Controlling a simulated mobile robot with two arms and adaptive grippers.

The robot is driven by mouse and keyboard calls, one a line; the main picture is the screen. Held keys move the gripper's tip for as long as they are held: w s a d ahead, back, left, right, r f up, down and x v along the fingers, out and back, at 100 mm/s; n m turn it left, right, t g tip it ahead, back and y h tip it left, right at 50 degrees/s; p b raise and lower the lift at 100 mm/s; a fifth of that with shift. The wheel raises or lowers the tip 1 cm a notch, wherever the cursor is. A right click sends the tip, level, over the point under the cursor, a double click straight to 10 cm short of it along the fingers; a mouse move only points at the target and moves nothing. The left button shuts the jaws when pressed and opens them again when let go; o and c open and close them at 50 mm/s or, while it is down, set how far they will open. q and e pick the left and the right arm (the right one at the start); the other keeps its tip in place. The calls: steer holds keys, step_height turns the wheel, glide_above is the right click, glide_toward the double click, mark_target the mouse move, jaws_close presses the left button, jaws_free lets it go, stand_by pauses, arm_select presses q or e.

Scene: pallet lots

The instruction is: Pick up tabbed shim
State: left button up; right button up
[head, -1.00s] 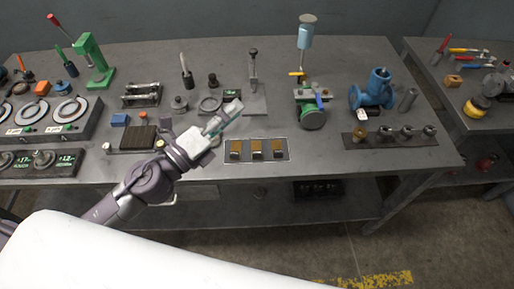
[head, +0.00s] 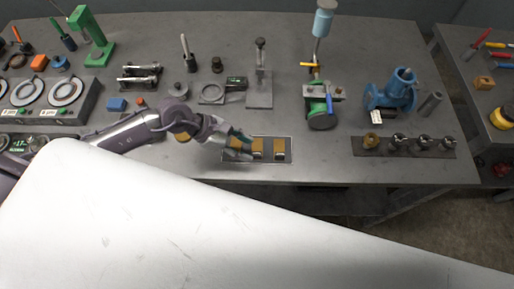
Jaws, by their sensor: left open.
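A flat grey tray (head: 288,160) lies near the front edge of the bench. It bears brass-coloured pieces with pale tabs at their front, which look like the tabbed shims. The middle shim (head: 258,146) and the right shim (head: 279,146) show clearly. The left shim (head: 234,143) is partly hidden by my left gripper (head: 241,148). That gripper is open, its fingers low over the left end of the tray, at the left shim. Whether the fingers touch the shim I cannot tell. My right gripper is not in view.
Behind the tray stand an indicator stand (head: 260,85) and a ring gauge (head: 211,93). A green and blue valve fixture (head: 320,105) and a blue pump body (head: 393,93) stand to the right. A dark strip with fittings (head: 375,152) lies right of the tray; bare bench separates them.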

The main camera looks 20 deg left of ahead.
mark_target(260, 153)
arm_select(q)
steer(key=x, duration=0.1)
steer(key=p+x, duration=0.1)
steer(key=x, duration=0.1)
steer(key=shift+w+f, duration=0.1)
steer(key=shift+w, duration=0.25)
steer(key=shift+p+x, duration=0.65)
steer(key=shift+x, duration=0.6)
steer(key=shift+w+d+f, duration=0.25)
steer(key=shift+f, duration=0.4)
steer(key=c, duration=0.7)
jaws_close()
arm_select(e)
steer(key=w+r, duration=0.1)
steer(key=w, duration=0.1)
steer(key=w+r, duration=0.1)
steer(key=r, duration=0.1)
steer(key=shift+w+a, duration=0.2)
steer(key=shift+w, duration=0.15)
